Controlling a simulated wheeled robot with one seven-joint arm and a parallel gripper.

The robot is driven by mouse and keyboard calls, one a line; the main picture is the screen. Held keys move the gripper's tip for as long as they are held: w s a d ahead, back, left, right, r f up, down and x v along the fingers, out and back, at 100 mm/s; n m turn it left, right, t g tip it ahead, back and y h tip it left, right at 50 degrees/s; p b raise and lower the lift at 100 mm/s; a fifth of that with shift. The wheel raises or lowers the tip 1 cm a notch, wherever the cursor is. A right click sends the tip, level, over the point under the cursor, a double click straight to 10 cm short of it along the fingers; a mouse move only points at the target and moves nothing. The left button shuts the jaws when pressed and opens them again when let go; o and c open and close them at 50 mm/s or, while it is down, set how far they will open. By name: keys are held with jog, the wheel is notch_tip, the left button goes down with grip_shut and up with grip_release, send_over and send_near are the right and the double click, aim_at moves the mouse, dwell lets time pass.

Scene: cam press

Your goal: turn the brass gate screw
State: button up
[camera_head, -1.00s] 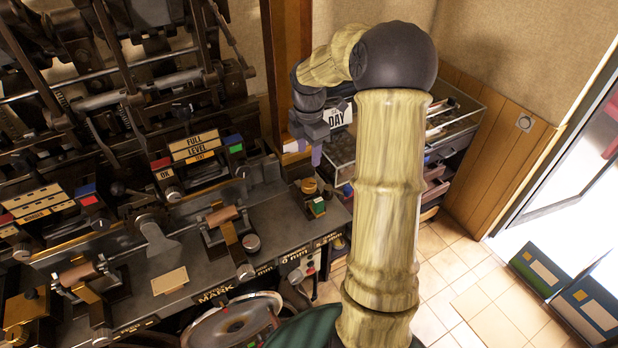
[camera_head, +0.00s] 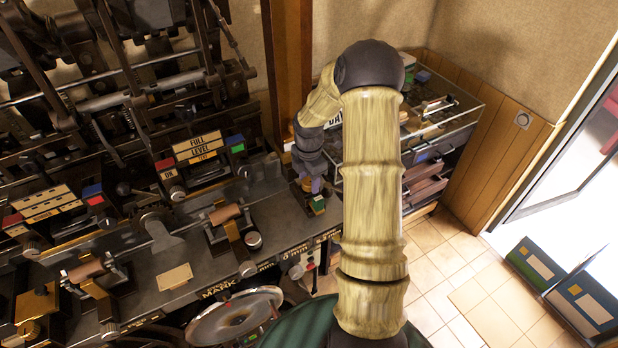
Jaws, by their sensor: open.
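My gripper (camera_head: 311,184) points down at the right end of the machine's dark bench, over a small dark fitting (camera_head: 306,201) with a green-and-yellow block (camera_head: 317,205) on its front. The gripper covers the fitting's brass-coloured top, so I cannot tell whether the fingers touch it. The fingers are small and partly hidden, but the jaws are open. Another brass block (camera_head: 38,302) with a round brass knob (camera_head: 28,330) stands at the far left of the bench. No label marks which brass part is the gate screw.
The cam press (camera_head: 130,100) with rods and levers fills the left. A clamp with a copper-coloured roller (camera_head: 225,214) sits mid-bench. A round metal wheel (camera_head: 235,318) lies below the front edge. A glass-topped cabinet (camera_head: 440,125) stands behind my arm. Tiled floor (camera_head: 450,260) is open at right.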

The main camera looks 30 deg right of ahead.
jog(key=c, duration=0.7)
jog(key=shift+m, duration=0.4)
jog(key=m+b, duration=0.1)
jog(key=m, duration=0.3)
jog(key=shift+b, duration=0.3)
jog(key=m+b, duration=0.1)
jog(key=m, duration=0.4)
jog(key=shift+w, duration=0.1)
jog(key=m+b, duration=0.2)
jog(key=m, duration=0.4)
jog(key=m+b, duration=0.1)
jog(key=m, duration=0.5)
jog(key=shift+r, duration=0.1)
